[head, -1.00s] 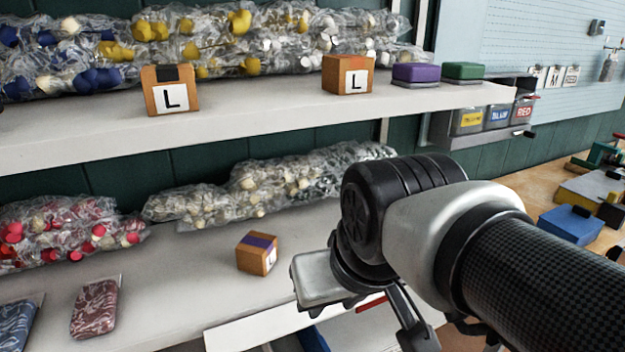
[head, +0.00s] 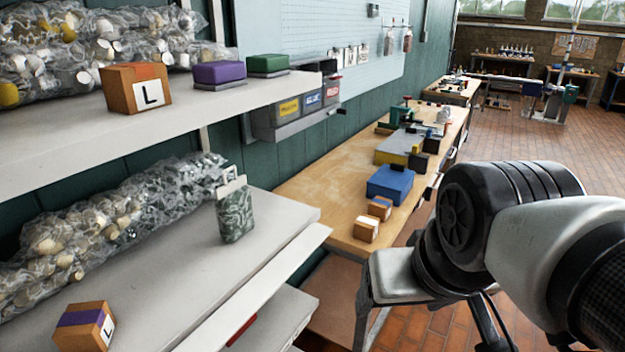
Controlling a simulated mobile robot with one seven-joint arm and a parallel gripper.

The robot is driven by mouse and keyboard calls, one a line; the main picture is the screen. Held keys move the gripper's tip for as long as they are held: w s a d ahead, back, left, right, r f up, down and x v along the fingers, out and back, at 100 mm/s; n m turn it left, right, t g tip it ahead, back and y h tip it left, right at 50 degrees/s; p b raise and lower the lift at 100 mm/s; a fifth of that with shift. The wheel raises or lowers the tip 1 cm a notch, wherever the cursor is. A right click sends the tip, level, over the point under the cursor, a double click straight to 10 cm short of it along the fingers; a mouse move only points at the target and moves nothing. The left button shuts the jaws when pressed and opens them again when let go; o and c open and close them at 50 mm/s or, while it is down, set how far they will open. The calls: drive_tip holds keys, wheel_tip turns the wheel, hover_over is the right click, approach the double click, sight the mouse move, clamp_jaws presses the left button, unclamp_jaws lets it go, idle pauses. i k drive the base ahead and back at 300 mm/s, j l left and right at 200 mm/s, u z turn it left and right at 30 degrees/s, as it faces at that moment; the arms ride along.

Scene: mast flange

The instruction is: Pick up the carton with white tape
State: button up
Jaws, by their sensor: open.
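Two small brown cartons sit on the wooden workbench, beside the blue box. The nearer carton (head: 366,229) shows a pale, white-looking strip across its top. The farther carton (head: 380,208) also has a light top, but its tape colour is too small to tell. My arm fills the lower right, and my gripper (head: 490,325) shows only as dark parts below the wrist, open. Its fingertips are cut off or hidden, and I see nothing held. It is nearer to me than the cartons and apart from them.
A carton with orange tape (head: 136,90) stands on the upper shelf (head: 60,140), and one with purple tape (head: 86,328) on the lower shelf (head: 190,275). A blue box (head: 390,184) lies behind the cartons on the workbench (head: 310,185). Brick floor (head: 540,135) is open to the right.

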sight(366, 225)
drive_tip(key=z, duration=0.2)
drive_tip(key=i+l+z, duration=0.2)
drive_tip(key=i, duration=0.3)
drive_tip(key=i+l+z, duration=0.15)
drive_tip(key=i+l, duration=0.2)
drive_tip(key=i, duration=0.15)
